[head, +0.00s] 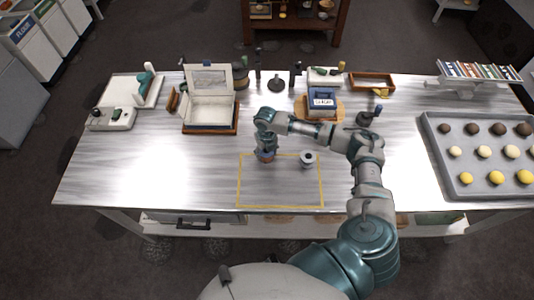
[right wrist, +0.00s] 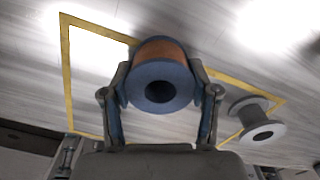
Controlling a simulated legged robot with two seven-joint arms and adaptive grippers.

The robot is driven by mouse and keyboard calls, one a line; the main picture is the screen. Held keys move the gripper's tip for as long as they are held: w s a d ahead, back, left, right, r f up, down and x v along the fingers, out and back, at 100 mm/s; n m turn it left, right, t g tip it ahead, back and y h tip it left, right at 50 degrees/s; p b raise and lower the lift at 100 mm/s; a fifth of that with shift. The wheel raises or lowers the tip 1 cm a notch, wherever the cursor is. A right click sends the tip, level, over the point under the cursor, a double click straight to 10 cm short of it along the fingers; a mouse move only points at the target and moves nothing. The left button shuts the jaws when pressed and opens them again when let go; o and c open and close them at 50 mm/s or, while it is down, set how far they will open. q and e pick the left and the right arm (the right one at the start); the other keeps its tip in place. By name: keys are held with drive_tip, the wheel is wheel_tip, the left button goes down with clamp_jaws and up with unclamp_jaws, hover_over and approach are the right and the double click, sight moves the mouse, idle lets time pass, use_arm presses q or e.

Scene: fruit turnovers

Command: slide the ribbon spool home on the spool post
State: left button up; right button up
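A ribbon spool (right wrist: 160,84) with a blue-grey flange, a dark centre hole and brown-orange winding sits between the fingers of my right gripper (right wrist: 161,100) in the right wrist view. Both fingers press against its sides. In the head view my right gripper (head: 265,152) points down with this spool (head: 265,157) at the yellow outline's top edge; I cannot tell whether it touches the table. A dark upright post on a round base (head: 276,85), apparently the spool post, stands empty at the back of the table. My left gripper is not in view.
A second, grey spool (head: 307,160) stands inside the yellow outline (head: 238,190), right of my gripper. An open box (head: 208,110), a blue box (head: 321,103) and dark stands (head: 295,72) line the back. A tray of baked pieces (head: 470,185) is right. The left front is clear.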

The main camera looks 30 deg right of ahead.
drive_tip(key=shift+a, duration=0.2)
drive_tip(key=c, duration=0.4)
drive_tip(key=shift+o, duration=0.2)
drive_tip(key=shift+d, duration=0.2)
drive_tip(key=shift+d+r, duration=0.25)
drive_tip(key=shift+r, duration=0.2)
wheel_tip(320, 180, up, 2)
drive_tip(key=shift+w+r, duration=0.1)
drive_tip(key=s+a, duration=0.2)
drive_tip(key=a, duration=0.2)
drive_tip(key=s+a+r+b, duration=0.1)
drive_tip(key=s+a, duration=0.2)
drive_tip(key=a, duration=0.1)
drive_tip(key=s+a, duration=0.3)
drive_tip(key=a, duration=0.2)
drive_tip(key=shift+r, duration=0.35)
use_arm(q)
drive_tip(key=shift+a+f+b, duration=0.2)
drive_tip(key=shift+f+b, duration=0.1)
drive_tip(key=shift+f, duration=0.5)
use_arm(e)
drive_tip(key=shift+s+a, duration=0.35)
drive_tip(key=shift+s, duration=0.05)
drive_tip(key=shift+a, duration=0.1)
